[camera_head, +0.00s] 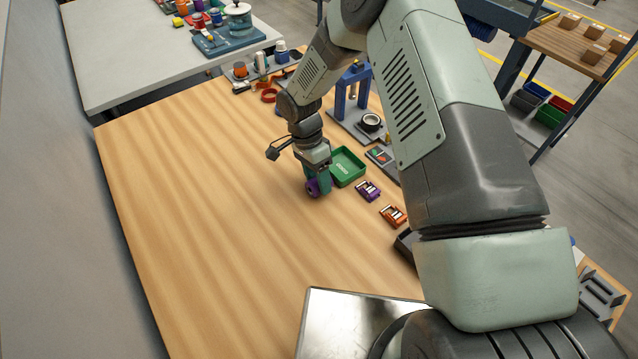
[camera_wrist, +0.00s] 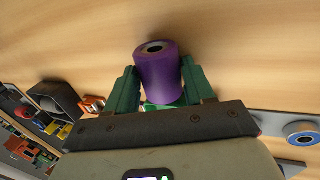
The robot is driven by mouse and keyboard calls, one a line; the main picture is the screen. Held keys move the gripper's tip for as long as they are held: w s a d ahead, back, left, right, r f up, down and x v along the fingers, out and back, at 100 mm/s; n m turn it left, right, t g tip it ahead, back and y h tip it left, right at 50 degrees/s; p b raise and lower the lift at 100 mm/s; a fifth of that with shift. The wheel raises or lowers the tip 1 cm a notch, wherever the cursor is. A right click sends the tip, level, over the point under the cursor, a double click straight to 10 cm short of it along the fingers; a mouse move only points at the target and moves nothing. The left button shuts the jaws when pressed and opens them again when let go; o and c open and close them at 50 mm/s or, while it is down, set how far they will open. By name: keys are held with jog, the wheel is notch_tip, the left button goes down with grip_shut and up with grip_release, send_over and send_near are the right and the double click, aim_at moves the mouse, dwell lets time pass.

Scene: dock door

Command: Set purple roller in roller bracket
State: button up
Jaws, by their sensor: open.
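The purple roller (camera_wrist: 160,82) shows in the wrist view with its end hole facing up in the picture. It is between the two green fingers of my gripper (camera_wrist: 158,78), which are spread with the roller between them. In the head view the roller (camera_head: 312,188) is at the tabletop beneath my gripper (camera_head: 319,182), partly hidden by the fingers. A small purple holder (camera_head: 368,191) and an orange holder (camera_head: 393,216) sit to the right. A grey slotted fixture (camera_head: 600,292) stands at lower right. I cannot tell for sure which of these is the roller bracket.
A green tray (camera_head: 348,180) is just right of my gripper. A blue frame (camera_head: 340,102) and a dark ring-shaped part (camera_head: 371,122) stand behind it. A metal plate (camera_head: 345,320) lies at the front. The left of the wooden table (camera_head: 200,200) is clear.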

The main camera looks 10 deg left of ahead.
jog(key=c, duration=0.9)
